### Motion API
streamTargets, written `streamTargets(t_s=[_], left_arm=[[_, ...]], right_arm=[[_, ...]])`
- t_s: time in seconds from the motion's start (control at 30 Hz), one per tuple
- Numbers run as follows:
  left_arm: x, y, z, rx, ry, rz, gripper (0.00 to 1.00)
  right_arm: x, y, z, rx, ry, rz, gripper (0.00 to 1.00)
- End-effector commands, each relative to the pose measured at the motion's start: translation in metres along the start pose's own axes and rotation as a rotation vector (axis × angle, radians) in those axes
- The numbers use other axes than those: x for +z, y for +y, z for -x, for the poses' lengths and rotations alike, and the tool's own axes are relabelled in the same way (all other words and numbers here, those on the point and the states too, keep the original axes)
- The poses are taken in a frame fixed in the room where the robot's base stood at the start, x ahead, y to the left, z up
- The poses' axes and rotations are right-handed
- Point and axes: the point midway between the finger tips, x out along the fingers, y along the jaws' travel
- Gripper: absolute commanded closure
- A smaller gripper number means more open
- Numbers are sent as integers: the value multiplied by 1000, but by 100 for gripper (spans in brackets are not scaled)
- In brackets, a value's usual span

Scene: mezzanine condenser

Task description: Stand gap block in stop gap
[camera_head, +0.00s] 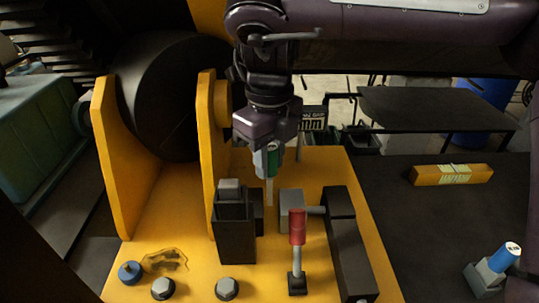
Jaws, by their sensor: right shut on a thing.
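My right gripper (268,160) comes down from the top and is shut on a slim piece with a green upper part (273,160) and a pale grey lower end (269,190); this appears to be the gap block. It is held upright. Its lower end is at the gap (270,222) between a dark stop with a grey top (236,225) on the left and a grey block (291,208) on the right. I cannot tell whether it touches the bottom or either side. My left gripper is not in view.
A yellow base plate (190,260) carries upright yellow brackets (207,150), a black drum (170,95), a red-handled lever (297,228), a long dark bar (348,245) and bolts.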

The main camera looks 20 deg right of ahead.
Motion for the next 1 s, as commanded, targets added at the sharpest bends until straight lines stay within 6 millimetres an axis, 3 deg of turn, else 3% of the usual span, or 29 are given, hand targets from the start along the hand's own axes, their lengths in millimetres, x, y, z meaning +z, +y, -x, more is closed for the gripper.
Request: streamTargets(t_s=[0.37,0.43,0.6,1.0], left_arm=[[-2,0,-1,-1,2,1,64],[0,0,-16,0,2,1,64],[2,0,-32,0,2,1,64],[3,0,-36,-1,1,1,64]], right_arm=[[0,0,-29,3,0,1,100],[0,0,-40,0,-3,0,100],[0,0,-53,0,-4,-1,100],[0,0,-55,0,-3,-1,100]])
